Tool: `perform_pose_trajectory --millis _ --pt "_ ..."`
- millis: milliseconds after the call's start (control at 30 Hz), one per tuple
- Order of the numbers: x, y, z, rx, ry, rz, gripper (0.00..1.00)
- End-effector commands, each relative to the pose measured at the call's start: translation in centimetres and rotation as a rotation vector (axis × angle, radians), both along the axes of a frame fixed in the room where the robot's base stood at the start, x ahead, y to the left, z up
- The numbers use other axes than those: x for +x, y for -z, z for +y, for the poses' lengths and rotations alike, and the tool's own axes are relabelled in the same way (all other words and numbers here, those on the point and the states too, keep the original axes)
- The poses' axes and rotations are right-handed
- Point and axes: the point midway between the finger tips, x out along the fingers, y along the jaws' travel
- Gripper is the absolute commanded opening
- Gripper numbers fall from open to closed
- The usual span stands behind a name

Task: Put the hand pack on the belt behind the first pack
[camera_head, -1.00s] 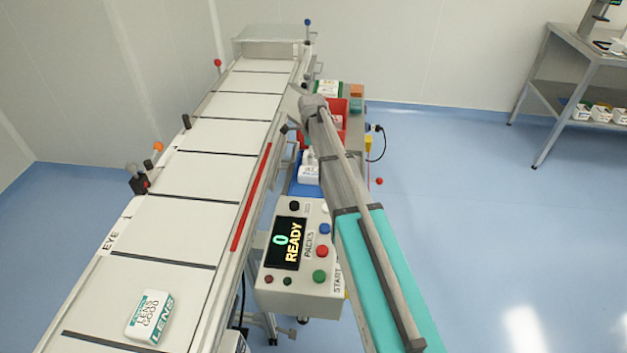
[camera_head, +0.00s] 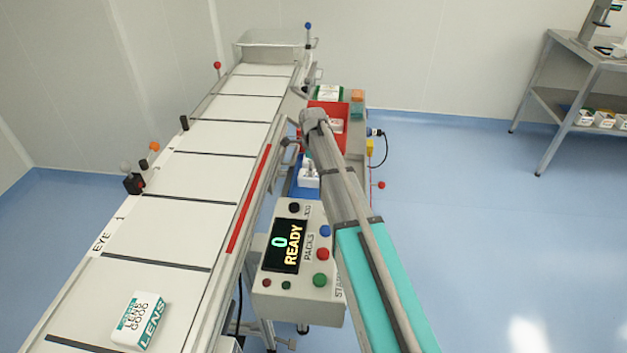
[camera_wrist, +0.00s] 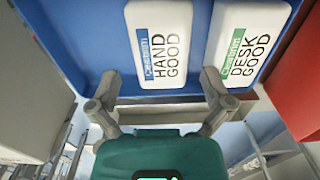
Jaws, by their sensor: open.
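The hand pack (camera_wrist: 160,45) is a white box marked HAND GOOD with a blue label, lying in the blue tray (camera_wrist: 88,35) in the wrist view. The desk pack (camera_wrist: 245,42), with a green label, lies to its right in the same tray. My gripper (camera_wrist: 160,82) is open and empty, with its fingertips apart at the near end of the hand pack. In the head view the first pack, a white and teal LENS GOOD box (camera_head: 138,320), lies on the belt (camera_head: 155,230) at the near end. My gripper's fingers are mostly hidden there behind my arm.
A control box (camera_head: 297,262) showing 0 READY stands beside the belt. A red tray (camera_head: 342,108) lies beyond the blue tray. A red rail (camera_head: 248,200) runs along the belt's right side. The belt behind the LENS pack is clear. A shelf table (camera_head: 560,75) stands far right.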

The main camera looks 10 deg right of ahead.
Motion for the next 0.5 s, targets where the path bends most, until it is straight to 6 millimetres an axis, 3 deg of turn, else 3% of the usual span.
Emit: perform_pose_trajectory --millis 267,500 --pt "0.0 0.4 0.0 0.0 0.001 0.0 1.0" --pt "0.1 2.0 -0.1 0.0 0.001 0.0 1.0"
